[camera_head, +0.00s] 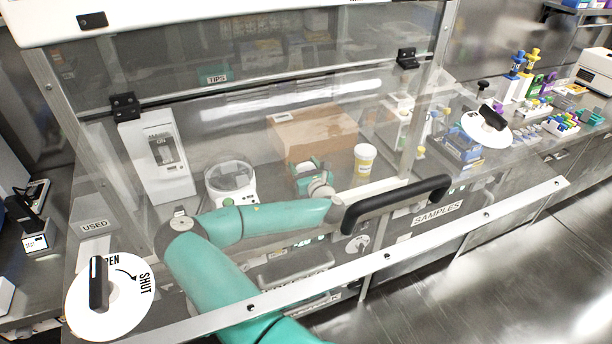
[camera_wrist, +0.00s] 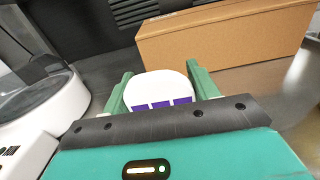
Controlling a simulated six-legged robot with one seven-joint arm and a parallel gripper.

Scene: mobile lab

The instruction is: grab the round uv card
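The round UV card is a white rounded disc (camera_wrist: 160,86) with a row of purple squares along its near edge, in the middle of the wrist view. My gripper (camera_wrist: 160,75) has its two green fingers apart, one on each side of the card. The card spans nearly the whole gap, but I cannot tell whether the fingers press on it. Its nearest edge is hidden by the dark palm. In the head view my gripper (camera_head: 308,172) is behind the clear sash, in front of the cardboard box; the card cannot be made out there.
A cardboard box (camera_wrist: 230,40) stands just beyond the fingers. A round clear-lidded device (camera_head: 231,178) is on the left, close to my gripper. A yellow-white jar (camera_head: 364,160) stands right of it.

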